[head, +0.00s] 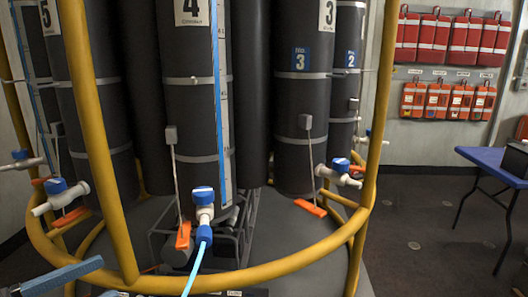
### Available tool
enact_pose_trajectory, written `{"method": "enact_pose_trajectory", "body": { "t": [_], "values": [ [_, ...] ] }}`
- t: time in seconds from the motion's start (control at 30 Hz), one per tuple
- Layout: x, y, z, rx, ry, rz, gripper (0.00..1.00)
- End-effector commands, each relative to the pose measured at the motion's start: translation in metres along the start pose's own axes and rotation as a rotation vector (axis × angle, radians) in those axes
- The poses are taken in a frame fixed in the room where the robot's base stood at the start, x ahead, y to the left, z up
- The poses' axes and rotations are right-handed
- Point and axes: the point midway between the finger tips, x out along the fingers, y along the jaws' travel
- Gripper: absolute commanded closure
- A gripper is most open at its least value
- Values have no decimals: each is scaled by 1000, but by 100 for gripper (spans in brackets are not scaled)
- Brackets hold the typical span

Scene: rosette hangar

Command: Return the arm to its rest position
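My gripper is not in view, and no part that I can surely call my arm shows. The head view faces a rosette of tall dark grey bottles, with numbered bottle 4 (188,90) in the middle and bottle 3 (300,95) to its right. A light blue tube (193,270) runs up from the bottom edge to the blue-and-white valve (204,212) at the foot of bottle 4. A blue bar (55,277) with dark parts beside it shows at the bottom left; I cannot tell what it belongs to.
A yellow ring frame (230,279) with upright posts surrounds the bottles. Other valves stick out at the left (60,197) and right (340,172). A blue table (485,160) with a dark box (514,158) stands at the right. Red bags (433,38) hang behind. Floor before the table is clear.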

Motion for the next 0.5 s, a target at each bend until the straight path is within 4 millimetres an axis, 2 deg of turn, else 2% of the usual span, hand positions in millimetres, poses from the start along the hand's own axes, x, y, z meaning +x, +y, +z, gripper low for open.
{"method": "enact_pose_trajectory", "body": {
  "t": [0.03,0.2,0.33,0.43,0.5],
  "values": [
    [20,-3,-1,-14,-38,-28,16],
    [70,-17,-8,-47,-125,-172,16],
    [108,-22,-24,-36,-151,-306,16],
    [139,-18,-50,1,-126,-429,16],
    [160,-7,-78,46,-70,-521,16]
  ]
}}
